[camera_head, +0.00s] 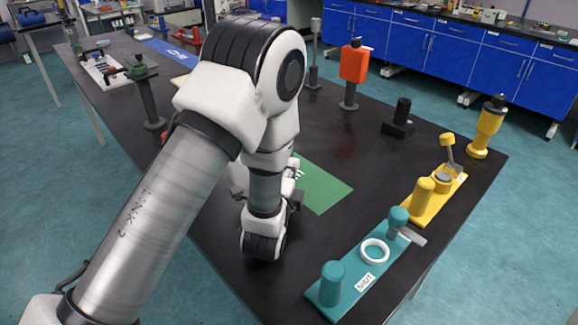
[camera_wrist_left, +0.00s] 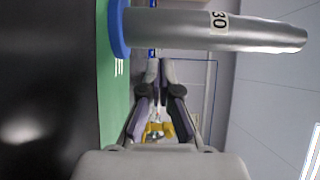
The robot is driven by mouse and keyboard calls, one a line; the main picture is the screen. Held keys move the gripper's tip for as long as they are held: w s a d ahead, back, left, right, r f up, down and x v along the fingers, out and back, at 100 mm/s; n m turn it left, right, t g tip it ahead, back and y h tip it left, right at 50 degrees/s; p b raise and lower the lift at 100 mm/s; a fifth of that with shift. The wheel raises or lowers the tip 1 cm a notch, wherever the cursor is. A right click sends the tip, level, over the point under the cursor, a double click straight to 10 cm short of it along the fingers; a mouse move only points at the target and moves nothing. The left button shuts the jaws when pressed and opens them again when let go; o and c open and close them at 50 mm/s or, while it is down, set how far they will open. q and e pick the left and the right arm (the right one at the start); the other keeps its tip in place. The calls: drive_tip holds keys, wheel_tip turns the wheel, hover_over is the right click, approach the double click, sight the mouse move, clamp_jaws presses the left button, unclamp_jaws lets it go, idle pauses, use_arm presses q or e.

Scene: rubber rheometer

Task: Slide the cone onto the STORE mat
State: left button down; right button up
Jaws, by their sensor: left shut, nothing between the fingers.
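The cone (camera_wrist_left: 215,29) is a grey tapered body with a blue base and a "30" label. It shows in the left wrist view, which is turned sideways, with its base at the green mat (camera_wrist_left: 112,105). I cannot tell how much of the base is on the mat. In the head view the green mat (camera_head: 325,189) is partly behind my left arm; its white lettering is mostly hidden, and I cannot make out the cone. My left gripper (camera_wrist_left: 160,65) is shut and empty, beside the cone and apart from it in the picture. My right gripper is out of view.
A teal fixture board (camera_head: 350,292) and a yellow one (camera_head: 432,210) lie along the right table edge. A yellow post (camera_head: 487,128), black block (camera_head: 399,120), red-topped stand (camera_head: 353,65) and dark green-topped stand (camera_head: 148,97) stand around.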

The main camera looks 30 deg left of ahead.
use_arm(q)
drive_tip(key=shift+w+a, duration=0.3)
drive_tip(key=shift+a, duration=0.2)
drive_tip(key=shift+w+a+r, duration=0.1)
drive_tip(key=shift+w+a, duration=0.4)
drive_tip(key=shift+a, duration=0.4)
drive_tip(key=shift+w+a, duration=0.15)
drive_tip(key=shift+a, duration=0.1)
drive_tip(key=shift+d, duration=0.1)
drive_tip(key=shift+d, duration=0.1)
